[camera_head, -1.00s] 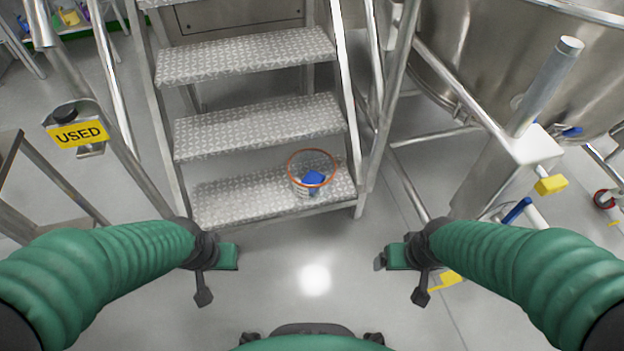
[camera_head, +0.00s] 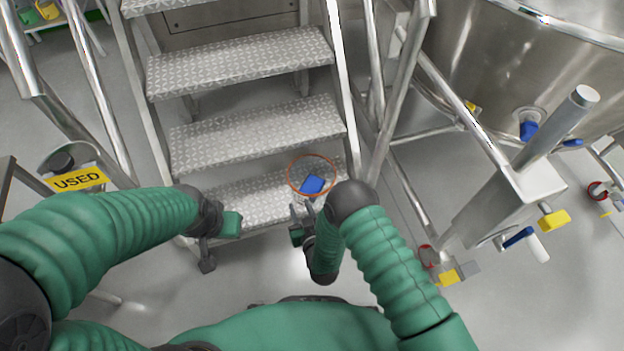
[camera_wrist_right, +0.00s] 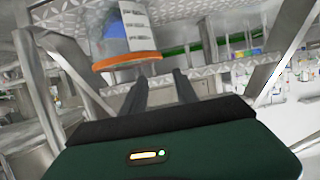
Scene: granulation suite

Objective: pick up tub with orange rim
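A clear tub with an orange rim (camera_head: 297,188) stands on the lowest step of the metal stairs, with a blue object (camera_head: 312,185) inside it. In the right wrist view the tub (camera_wrist_right: 127,40) shows upside down at upper left, with a printed label on its wall. My right gripper (camera_head: 299,221) is just in front of the tub, at its lower left in the head view. Its two fingers (camera_wrist_right: 163,85) are apart with nothing between them, and the tub lies beyond them. My left gripper (camera_head: 231,224) is left of the tub by the lowest step; its fingers cannot be made out.
The metal stairs (camera_head: 240,62) have side rails near the tub. A holder with a yellow USED sign (camera_head: 78,179) is at left. A large steel vessel (camera_head: 480,75) and a post with yellow and blue handles (camera_head: 515,190) stand at right. Some floor is bare between them.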

